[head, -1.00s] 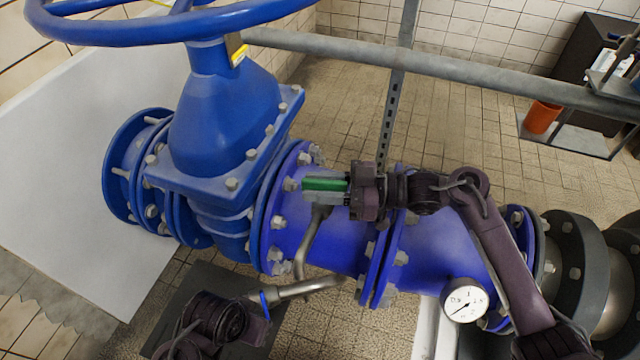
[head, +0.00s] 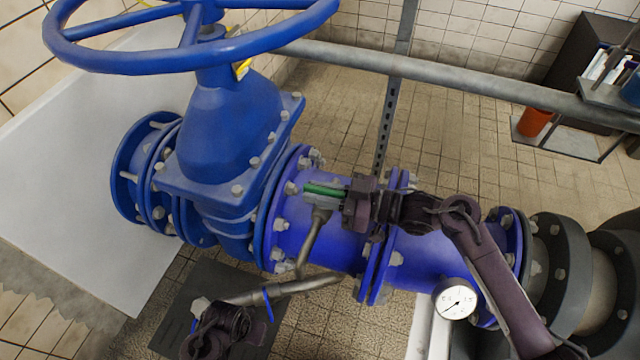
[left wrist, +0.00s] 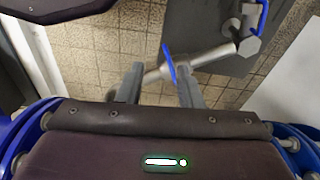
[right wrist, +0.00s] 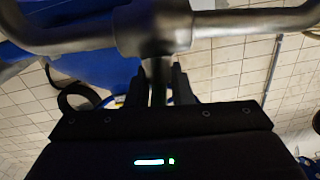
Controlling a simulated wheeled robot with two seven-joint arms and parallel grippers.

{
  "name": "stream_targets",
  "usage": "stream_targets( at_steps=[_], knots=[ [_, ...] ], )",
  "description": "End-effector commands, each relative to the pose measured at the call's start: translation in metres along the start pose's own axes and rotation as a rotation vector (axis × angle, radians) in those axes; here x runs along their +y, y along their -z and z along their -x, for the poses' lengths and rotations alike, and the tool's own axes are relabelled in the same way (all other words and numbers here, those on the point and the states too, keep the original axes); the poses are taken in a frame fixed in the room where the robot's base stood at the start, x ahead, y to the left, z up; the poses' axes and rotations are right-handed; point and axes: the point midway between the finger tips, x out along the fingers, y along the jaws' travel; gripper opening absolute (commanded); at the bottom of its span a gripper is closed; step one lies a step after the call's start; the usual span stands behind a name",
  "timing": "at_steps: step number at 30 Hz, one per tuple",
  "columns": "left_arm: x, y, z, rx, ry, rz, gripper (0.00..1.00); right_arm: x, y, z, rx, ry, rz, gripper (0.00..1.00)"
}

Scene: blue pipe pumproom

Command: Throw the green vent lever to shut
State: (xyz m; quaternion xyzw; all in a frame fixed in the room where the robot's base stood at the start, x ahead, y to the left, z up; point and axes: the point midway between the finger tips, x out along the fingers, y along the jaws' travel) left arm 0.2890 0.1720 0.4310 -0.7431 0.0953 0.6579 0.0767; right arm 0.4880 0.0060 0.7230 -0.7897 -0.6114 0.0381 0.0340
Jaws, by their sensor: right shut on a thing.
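The green vent lever (head: 324,188) shows at the top of a thin bent grey pipe (head: 312,240), in front of the blue main pipe. My right gripper (head: 335,198) comes from the right and is shut on the lever, covering part of it. In the right wrist view its fingers (right wrist: 158,88) close around a narrow dark piece below a grey pipe fitting. My left gripper (head: 222,328) is low at the left, near the lower grey pipe. In the left wrist view its fingers (left wrist: 157,85) are apart, with that pipe and a blue handle beyond them.
A large blue handwheel (head: 190,35) stands above the valve body (head: 215,135) at left. A grey rail (head: 450,75) crosses behind. A pressure gauge (head: 455,299) sits near my right arm. A blue handle (head: 267,305) is on the lower pipe. Tiled floor lies open behind the pipe.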

Motion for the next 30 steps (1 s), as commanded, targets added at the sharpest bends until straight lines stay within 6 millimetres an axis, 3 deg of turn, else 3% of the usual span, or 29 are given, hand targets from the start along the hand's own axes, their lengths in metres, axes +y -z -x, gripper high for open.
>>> stream_targets(
  at_steps=[9, 22, 23, 24, 26, 30],
  knots=[
    [-0.01, -0.021, -0.051, 0.016, 0.014, 0.023, 0.33, 0.0, 0.003, 0.0, 0.002, -0.079, -0.001, 0.0],
    [-0.011, -0.026, -0.061, 0.022, 0.017, 0.027, 0.33, 0.001, 0.001, 0.0, 0.002, -0.094, 0.001, 0.0],
    [-0.011, -0.026, -0.061, 0.022, 0.017, 0.027, 0.33, 0.001, 0.001, 0.0, 0.002, -0.094, 0.001, 0.21],
    [-0.011, -0.026, -0.061, 0.022, 0.017, 0.027, 0.33, 0.001, 0.001, 0.0, 0.002, -0.094, 0.001, 0.26],
    [-0.011, -0.026, -0.061, 0.022, 0.017, 0.026, 0.33, 0.001, 0.001, 0.0, 0.002, -0.094, 0.001, 0.33],
    [-0.011, -0.026, -0.061, 0.022, 0.017, 0.026, 0.33, 0.001, 0.001, 0.0, 0.001, -0.093, 0.0, 0.33]
  ],
)
